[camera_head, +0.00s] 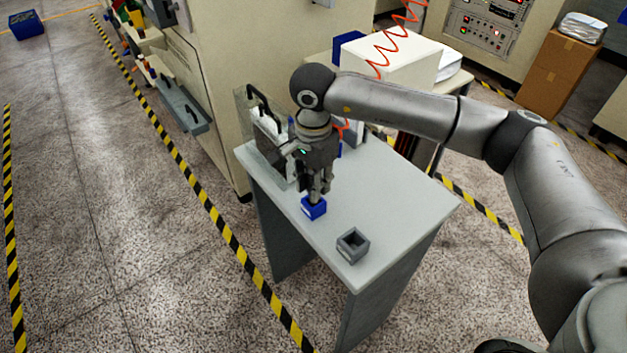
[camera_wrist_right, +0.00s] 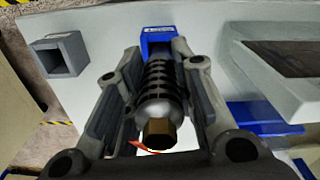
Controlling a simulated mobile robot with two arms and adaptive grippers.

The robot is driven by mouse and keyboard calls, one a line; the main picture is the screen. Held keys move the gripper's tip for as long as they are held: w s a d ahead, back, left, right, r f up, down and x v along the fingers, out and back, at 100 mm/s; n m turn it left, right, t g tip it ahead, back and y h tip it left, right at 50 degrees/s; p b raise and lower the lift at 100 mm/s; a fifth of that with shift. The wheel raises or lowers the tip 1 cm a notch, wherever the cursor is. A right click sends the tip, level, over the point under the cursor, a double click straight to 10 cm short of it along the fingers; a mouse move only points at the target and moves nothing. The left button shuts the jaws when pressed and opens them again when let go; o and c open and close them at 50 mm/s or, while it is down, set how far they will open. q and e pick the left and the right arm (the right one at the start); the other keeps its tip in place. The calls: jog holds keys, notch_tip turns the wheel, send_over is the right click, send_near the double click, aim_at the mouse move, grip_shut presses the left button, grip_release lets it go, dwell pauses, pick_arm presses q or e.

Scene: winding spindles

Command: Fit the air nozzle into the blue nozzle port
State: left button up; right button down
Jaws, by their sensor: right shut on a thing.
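The blue nozzle port (camera_head: 312,209) is a small square blue block near the front left edge of the grey table. It also shows at the top of the right wrist view (camera_wrist_right: 158,41). My right gripper (camera_head: 318,190) points down directly over it and is shut on the air nozzle. In the wrist view the nozzle (camera_wrist_right: 158,95) has a black ribbed body, a silver collar and a brass end, between both fingers. Its far end meets the blue port in the picture; how deep it sits is hidden. My left gripper is not in view.
A grey square socket block (camera_head: 352,246) stands on the table (camera_head: 390,205) to the right of the blue port. A dark panel with a handle (camera_head: 268,138) stands at the table's back left. The table's right side is clear. An orange coiled hose (camera_head: 395,38) hangs behind.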

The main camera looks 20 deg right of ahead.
jog(key=shift+f+b, duration=1.05)
jog(key=shift+f, duration=0.15)
jog(key=c, duration=1.1)
grip_release()
jog(key=shift+c, duration=0.2)
jog(key=shift+r, duration=0.1)
notch_tip(320, 180, up, 12)
jog(key=shift+f, duration=0.1)
